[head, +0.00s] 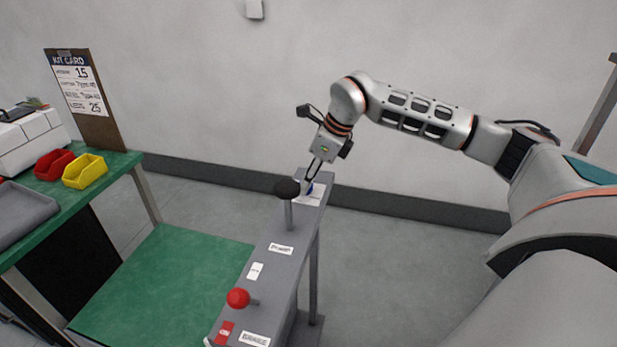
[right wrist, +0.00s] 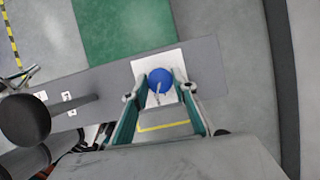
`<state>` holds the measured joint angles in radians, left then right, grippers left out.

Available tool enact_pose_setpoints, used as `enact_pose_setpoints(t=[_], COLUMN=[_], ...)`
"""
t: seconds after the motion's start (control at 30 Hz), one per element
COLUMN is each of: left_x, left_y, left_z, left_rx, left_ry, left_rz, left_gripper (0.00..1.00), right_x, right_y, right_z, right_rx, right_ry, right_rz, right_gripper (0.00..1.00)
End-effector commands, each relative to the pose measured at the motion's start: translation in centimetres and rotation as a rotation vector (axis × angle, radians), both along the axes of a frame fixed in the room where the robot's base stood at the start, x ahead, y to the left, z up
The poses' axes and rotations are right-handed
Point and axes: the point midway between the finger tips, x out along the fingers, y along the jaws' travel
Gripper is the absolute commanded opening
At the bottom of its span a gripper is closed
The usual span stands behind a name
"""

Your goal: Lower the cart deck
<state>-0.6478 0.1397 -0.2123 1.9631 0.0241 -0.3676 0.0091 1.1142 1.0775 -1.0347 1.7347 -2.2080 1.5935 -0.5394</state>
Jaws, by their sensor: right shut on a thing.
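The cart deck (head: 165,285) is a flat green surface, low down beside a long grey control panel (head: 262,268); a green patch (right wrist: 125,30) also shows in the right wrist view. A blue knob (head: 309,187) stands at the panel's far end, on a white label; it shows between the fingers in the right wrist view (right wrist: 160,78). My right gripper (head: 311,176) is shut on the blue knob, reaching down from above, and its fingers (right wrist: 159,92) partly hide it in the head view. My left gripper is not in view.
A black-knobbed lever (head: 287,188) stands close to my right gripper. A red knob (head: 238,298) sits at the panel's near end. A green bench (head: 100,178) with red (head: 53,165) and yellow (head: 85,171) bins is at left. The floor right of the panel is clear.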

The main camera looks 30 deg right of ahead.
Motion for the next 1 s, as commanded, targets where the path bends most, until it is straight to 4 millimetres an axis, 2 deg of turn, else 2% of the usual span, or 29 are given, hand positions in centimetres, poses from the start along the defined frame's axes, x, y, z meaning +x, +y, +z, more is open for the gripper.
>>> enact_pose_setpoints(t=[1.0], left_x=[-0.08], left_y=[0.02], left_z=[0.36], left_rx=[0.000], left_ry=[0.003], left_rz=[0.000], left_gripper=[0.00], right_x=[-0.10], right_y=[0.69], right_z=[0.03], right_rx=[0.001], right_ry=[0.001], right_rz=[-0.929], right_gripper=[0.06])
